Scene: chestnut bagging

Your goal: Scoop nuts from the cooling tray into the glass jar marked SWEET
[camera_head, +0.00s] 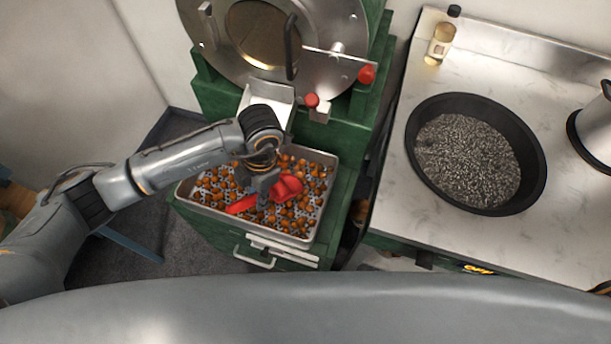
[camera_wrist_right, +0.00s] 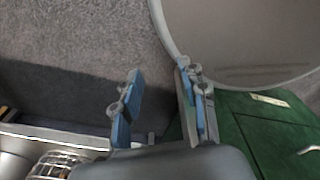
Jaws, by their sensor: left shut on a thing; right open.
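The cooling tray (camera_head: 243,225) is a shallow metal pan with brown nuts (camera_head: 207,194) spread over its perforated bottom, in the head view. My left gripper (camera_head: 266,189) is shut on a red scoop (camera_head: 288,186) low over the nuts inside the tray. The scoop's head is toward the right and its handle toward the left; whether it holds nuts or touches the bottom I cannot tell. My right gripper (camera_wrist_right: 160,72) is open and empty in the right wrist view. No glass jar marked SWEET can be made out in either view.
A green roaster (camera_head: 225,100) with a round metal front (camera_head: 215,30) and a chute stands behind the tray. Right of it, a marble counter (camera_head: 395,205) carries a black pan (camera_head: 538,180) of dark granules, a bottle (camera_head: 439,45) and a metal vessel (camera_head: 597,130).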

